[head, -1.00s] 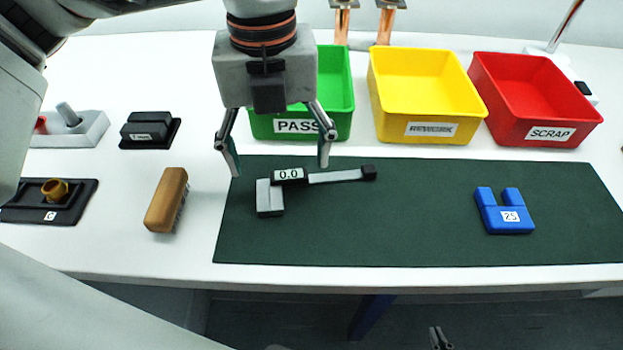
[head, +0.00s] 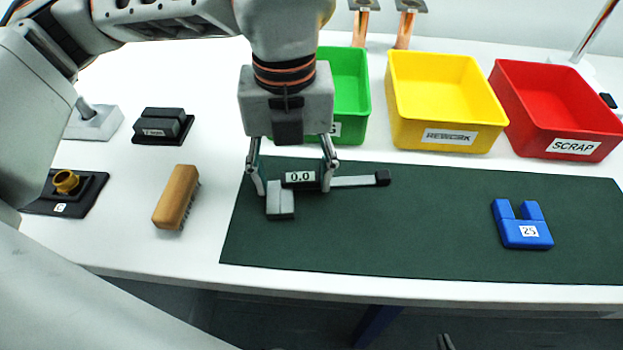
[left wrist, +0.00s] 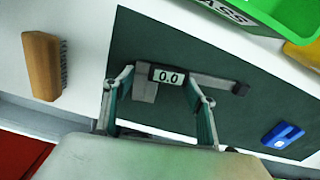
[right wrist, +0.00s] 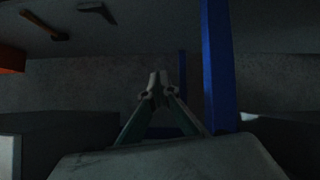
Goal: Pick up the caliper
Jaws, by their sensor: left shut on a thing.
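The caliper (head: 352,181) lies on the dark green mat, with a grey jaw block at its left, a black display reading 0.0 and a grey beam with a black end at its right. It also shows in the left wrist view (left wrist: 215,82). My left gripper (head: 293,189) points down, shut on the caliper, one finger on each side of the display section. The fingers hide small parts of it. In the left wrist view the fingers (left wrist: 163,85) flank the display. My right gripper (right wrist: 158,85) is below the table, its fingertips together and empty.
Green (head: 345,125), yellow (head: 440,137) and red (head: 560,142) bins stand behind the mat (head: 400,240). A blue gauge marked 25 (head: 525,233) lies on the mat at right. A brush (head: 175,195) and black fixtures (head: 160,127) are at left. The mat between caliper and gauge is clear.

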